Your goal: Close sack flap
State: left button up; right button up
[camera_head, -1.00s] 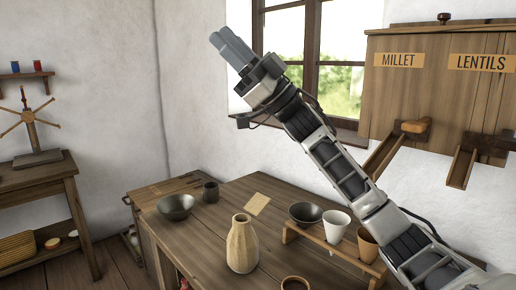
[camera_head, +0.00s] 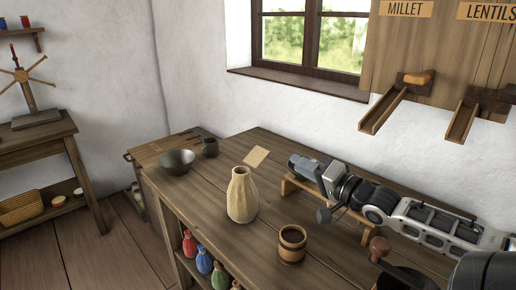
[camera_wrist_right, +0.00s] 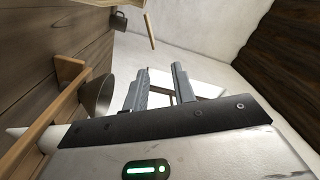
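A pale tan, bulging object with a narrow neck (camera_head: 242,196) stands upright on the table; I cannot tell whether it is the sack. No flap is recognisable in either view. My right gripper (camera_head: 297,165) is low over the back right of the table, to the right of the tan object and apart from it. In the right wrist view its two fingers (camera_wrist_right: 160,85) stand apart with nothing between them. The gripper and arm hide most of the wooden rack (camera_head: 287,187) and its vessels. My left gripper is not in view.
Wooden chutes (camera_head: 384,110) hang at the right wall.

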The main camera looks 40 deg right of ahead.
aim_at(258, 148)
jog(key=shift+w+a+f+b, duration=0.2)
jog(key=shift+w+b, duration=0.1)
jog(key=shift+w, duration=2.25)
jog(key=shift+w+a+f+b, duration=0.1)
jog(key=shift+w+a+b, duration=0.2)
jog(key=shift+w, duration=2.25)
jog(key=shift+w+a+f+b, duration=0.15)
jog(key=shift+w+b, duration=0.2)
jog(key=shift+w, duration=2.2)
grip_shut()
